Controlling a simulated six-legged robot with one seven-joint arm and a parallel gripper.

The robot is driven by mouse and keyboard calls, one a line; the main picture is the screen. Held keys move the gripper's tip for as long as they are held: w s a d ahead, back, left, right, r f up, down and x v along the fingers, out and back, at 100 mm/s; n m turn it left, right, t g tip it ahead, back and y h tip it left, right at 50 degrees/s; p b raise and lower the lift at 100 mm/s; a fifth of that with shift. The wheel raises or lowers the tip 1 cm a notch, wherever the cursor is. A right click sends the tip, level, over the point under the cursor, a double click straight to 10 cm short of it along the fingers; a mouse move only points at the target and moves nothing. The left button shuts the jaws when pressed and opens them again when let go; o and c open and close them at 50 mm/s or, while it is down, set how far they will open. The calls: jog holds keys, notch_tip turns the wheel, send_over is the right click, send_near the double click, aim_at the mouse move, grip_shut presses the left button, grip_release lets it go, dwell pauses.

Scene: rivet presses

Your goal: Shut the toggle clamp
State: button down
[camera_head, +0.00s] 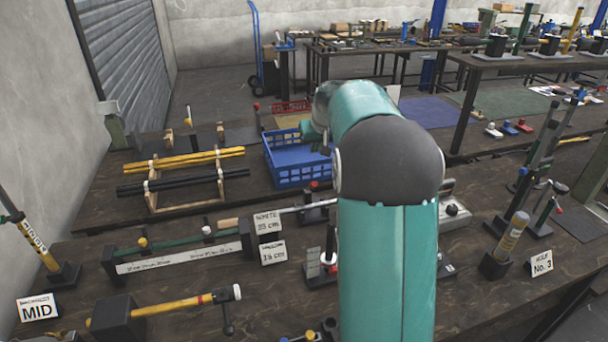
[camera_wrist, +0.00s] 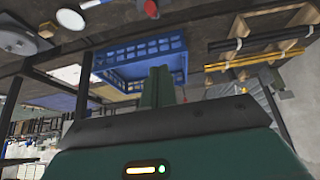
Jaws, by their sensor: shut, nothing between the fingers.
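My gripper (camera_wrist: 158,75) shows in the wrist view, its two green fingers together and empty, in front of the blue crate. I cannot tell for sure which thing is the toggle clamp. One candidate is the small fixture (camera_head: 325,262) with an upright black handle and a red knob, just left of my arm.
The blue crate (camera_head: 284,165) stands behind my arm and also shows in the wrist view (camera_wrist: 110,62). A rack with yellow and black rods (camera_head: 185,170) is at left.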

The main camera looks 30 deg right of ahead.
send_over(311, 186)
jog(key=w+d, duration=0.2)
jog(key=w, duration=0.1)
notch_tip(311, 186, down, 8)
jog(key=shift+a+f, duration=0.1)
jog(key=shift+s+a+f, duration=0.15)
jog(key=shift+s+f, duration=0.35)
jog(key=shift+f, duration=0.35)
jog(key=shift+s+a+f, duration=0.15)
jog(key=shift+s+f, duration=0.3)
jog(key=shift+f, duration=0.35)
jog(key=shift+s, duration=0.2)
jog(key=shift+w, duration=0.1)
